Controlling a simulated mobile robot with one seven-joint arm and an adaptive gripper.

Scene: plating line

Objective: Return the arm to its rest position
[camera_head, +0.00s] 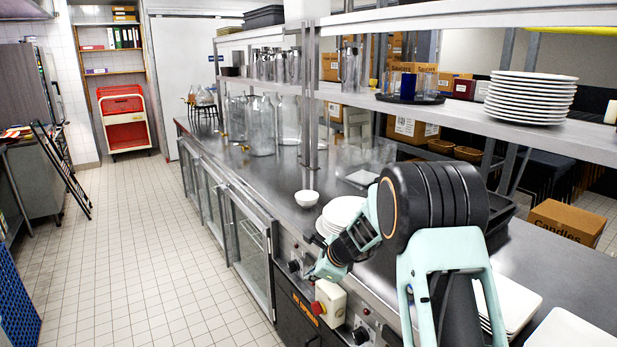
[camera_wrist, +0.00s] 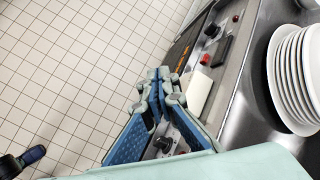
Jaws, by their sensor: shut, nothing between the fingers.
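My arm (camera_head: 435,205) reaches from the lower right of the head view over the steel counter, bent at a black joint. My gripper (camera_head: 318,270) is at the counter's front edge, near the white box with a red button. In the wrist view my gripper (camera_wrist: 160,76) has its fingertips together, with nothing between them. Below it show the floor and the counter's control panel (camera_wrist: 212,60). Part of the gripper is hard to make out in the head view.
A stack of white plates (camera_head: 342,213) stands close to my forearm, and it also shows in the wrist view (camera_wrist: 290,80). A small white bowl (camera_head: 307,198) is left of it. A shelf with plates (camera_head: 530,97) hangs above.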

